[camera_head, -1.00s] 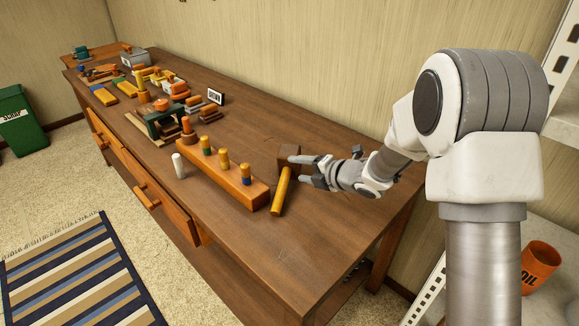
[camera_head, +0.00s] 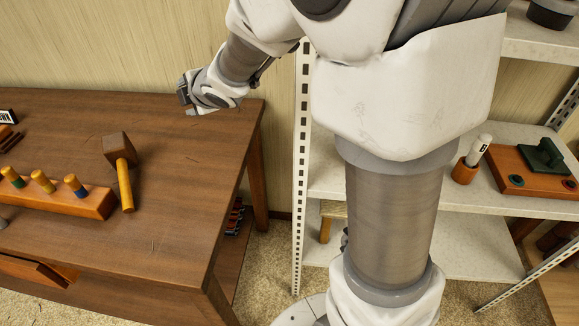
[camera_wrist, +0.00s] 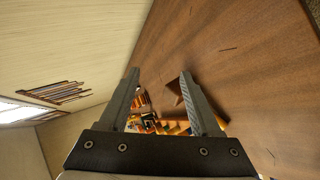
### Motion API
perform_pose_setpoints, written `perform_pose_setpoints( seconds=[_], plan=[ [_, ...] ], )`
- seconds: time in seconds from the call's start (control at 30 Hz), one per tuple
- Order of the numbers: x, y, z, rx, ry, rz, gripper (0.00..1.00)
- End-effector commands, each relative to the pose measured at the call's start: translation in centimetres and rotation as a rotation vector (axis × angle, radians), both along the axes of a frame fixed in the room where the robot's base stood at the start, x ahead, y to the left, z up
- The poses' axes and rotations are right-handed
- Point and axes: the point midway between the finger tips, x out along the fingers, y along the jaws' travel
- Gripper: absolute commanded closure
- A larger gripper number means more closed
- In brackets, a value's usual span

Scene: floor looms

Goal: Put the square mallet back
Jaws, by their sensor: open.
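The square mallet (camera_head: 120,150) lies on the workbench (camera_head: 180,190), its dark brown block head toward the wall and its yellow handle toward the front edge. The handle is close beside the right end of an orange peg block (camera_head: 88,203); I cannot tell if they touch. My gripper (camera_head: 186,97) is open and empty, above the back right of the bench, apart from the mallet. In the wrist view my gripper's two fingers (camera_wrist: 160,82) are spread, and the mallet's brown head (camera_wrist: 174,88) shows partly behind the right finger.
The bench's right part is clear.

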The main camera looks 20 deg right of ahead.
Motion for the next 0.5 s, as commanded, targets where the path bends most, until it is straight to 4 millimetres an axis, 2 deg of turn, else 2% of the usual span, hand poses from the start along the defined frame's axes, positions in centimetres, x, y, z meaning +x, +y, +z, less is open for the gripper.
perform_pose_setpoints(
  seconds=[0.03, 0.2, 0.37, 0.5],
  plan=[
    [-0.9, -1.5, 1.3, 0.036, 0.017, -0.081, 0.35],
    [-4.9, -6.2, 3.7, 0.184, 0.107, -0.366, 0.35],
    [-9.9, -9.3, 5.0, 0.344, 0.195, -0.615, 0.35],
    [-14.9, -11.2, 5.4, 0.494, 0.278, -0.82, 0.35]
  ],
)
